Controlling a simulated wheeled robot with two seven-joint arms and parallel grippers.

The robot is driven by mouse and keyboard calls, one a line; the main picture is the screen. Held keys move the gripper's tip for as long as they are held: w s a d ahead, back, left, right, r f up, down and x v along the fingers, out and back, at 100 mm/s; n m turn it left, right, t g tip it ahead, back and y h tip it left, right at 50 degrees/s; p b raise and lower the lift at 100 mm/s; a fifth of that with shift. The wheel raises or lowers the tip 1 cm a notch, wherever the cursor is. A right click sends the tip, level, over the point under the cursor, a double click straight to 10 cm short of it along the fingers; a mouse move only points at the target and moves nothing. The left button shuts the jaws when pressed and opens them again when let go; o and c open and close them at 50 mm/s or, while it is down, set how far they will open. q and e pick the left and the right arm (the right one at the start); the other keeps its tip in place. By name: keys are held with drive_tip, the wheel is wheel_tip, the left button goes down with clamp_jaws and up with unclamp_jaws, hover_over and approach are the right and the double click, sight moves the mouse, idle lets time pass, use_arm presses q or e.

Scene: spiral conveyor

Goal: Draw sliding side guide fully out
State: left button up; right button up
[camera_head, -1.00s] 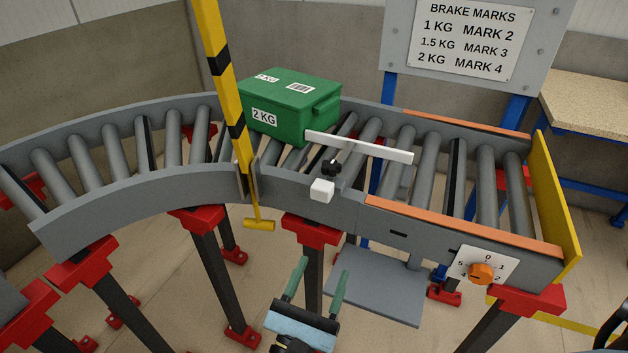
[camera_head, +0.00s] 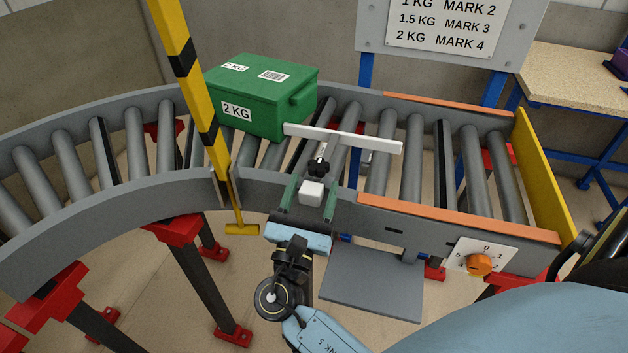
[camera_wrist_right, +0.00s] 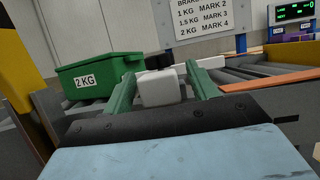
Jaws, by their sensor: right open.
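The sliding side guide (camera_head: 345,137) is a white bar lying across the rollers, with a black knob (camera_head: 318,166) and a white block handle (camera_head: 312,193) on the near side of the conveyor. My right gripper (camera_head: 308,200) is open, its two green fingers on either side of the white handle. In the right wrist view the handle (camera_wrist_right: 158,88) sits between the spread fingers, with a gap visible at the right finger. The guide's far end is near a green 2 KG box (camera_head: 262,98). My left gripper is not in view.
A yellow-black post (camera_head: 188,75) stands left of the handle. An orange dial (camera_head: 480,264) is on the conveyor side at right, and a grey plate (camera_head: 372,283) hangs below. A yellow end stop (camera_head: 540,185) closes the right end. A brake marks sign (camera_head: 445,25) stands behind.

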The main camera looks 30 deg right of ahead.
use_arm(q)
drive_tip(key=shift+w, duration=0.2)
use_arm(e)
drive_tip(key=shift+x, duration=0.85)
drive_tip(key=shift+c, duration=0.2)
